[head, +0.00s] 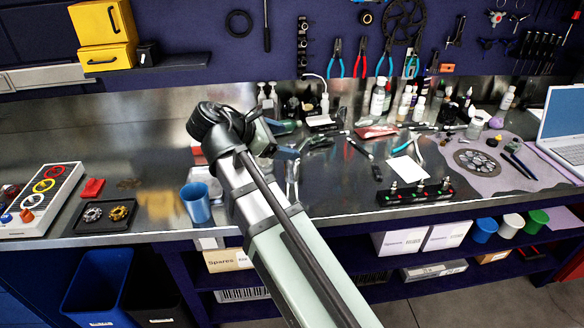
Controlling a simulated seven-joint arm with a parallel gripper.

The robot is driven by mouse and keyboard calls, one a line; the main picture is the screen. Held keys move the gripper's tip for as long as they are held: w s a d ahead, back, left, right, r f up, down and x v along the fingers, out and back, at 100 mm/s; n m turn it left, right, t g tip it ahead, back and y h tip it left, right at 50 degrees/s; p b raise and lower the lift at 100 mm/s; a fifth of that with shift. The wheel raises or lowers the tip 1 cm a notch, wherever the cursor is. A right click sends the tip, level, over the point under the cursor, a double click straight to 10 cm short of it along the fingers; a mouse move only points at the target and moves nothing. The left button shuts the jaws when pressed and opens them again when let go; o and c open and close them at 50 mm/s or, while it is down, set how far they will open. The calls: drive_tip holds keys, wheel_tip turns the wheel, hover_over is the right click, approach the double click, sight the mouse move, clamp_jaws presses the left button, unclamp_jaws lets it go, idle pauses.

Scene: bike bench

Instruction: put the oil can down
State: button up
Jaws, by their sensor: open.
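My arm reaches up from the lower middle of the head view, and its wrist bends to the right over the bench. My gripper (286,148) is small and partly hidden behind the wrist; its jaws are open, with nothing seen held between them. A dark green object (286,127) lies on the bench just beyond the gripper. It may be the oil can, but it is too small and covered to be sure. Whether the gripper touches it cannot be told. A blue cup (196,203) stands left of my arm near the front edge.
Several bottles (378,97) stand at the back right. A dark strip with lit ends (413,194), a white card (406,169) and a laptop (562,120) are to the right. A black tray (106,216) lies left.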

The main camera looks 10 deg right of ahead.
sight(293, 163)
drive_tip(key=w+f+m+y, duration=0.1)
drive_tip(key=f+m, duration=0.2)
drive_tip(key=m, duration=0.6)
drive_tip(key=w+f+m+y, duration=0.1)
drive_tip(key=w+f+m, duration=0.1)
drive_tip(key=m, duration=0.8)
drive_tip(key=w+f+m+t+y, duration=0.1)
drive_tip(key=f+m, duration=0.3)
drive_tip(key=m, duration=0.5)
drive_tip(key=shift+w+d+f+m+y, duration=0.2)
drive_tip(key=shift+d+f+m+y, duration=0.1)
drive_tip(key=shift+d+y, duration=0.1)
drive_tip(key=shift+w+r+x, duration=0.1)
drive_tip(key=shift+r+x, duration=0.05)
drive_tip(key=shift+x, duration=1.15)
drive_tip(key=shift+w+r+x, duration=0.1)
drive_tip(key=shift+x, duration=1.15)
drive_tip(key=shift+d, duration=0.15)
